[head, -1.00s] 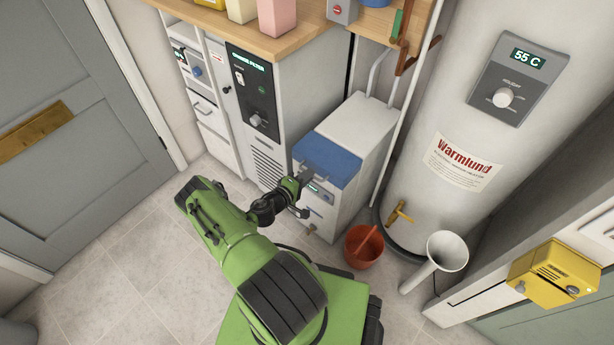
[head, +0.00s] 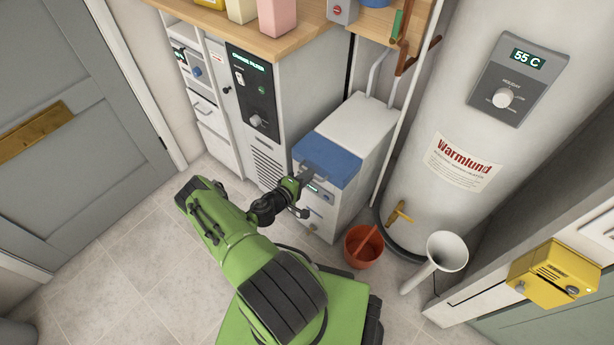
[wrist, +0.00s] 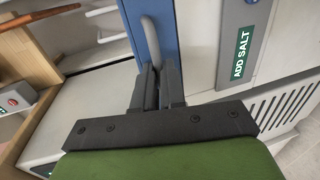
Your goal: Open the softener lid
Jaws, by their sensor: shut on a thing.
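The softener (head: 357,138) is a white box with a blue lid (head: 328,160) on its front top part. The lid lies closed and flat. It also shows as a blue strip in the wrist view (wrist: 158,22), with a light grey bar handle (wrist: 150,42) on it. My gripper (head: 304,178) is at the lid's front left edge. In the wrist view my gripper (wrist: 158,82) has its dark fingers shut on the handle's near end. The fingers hide that end of the handle.
A grey-white machine (head: 258,100) stands to the left of the softener under a wooden counter (head: 270,35). A red bucket (head: 363,250) and a white funnel (head: 440,258) stand on the floor at the right. A tall white water heater (head: 470,140) is behind them.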

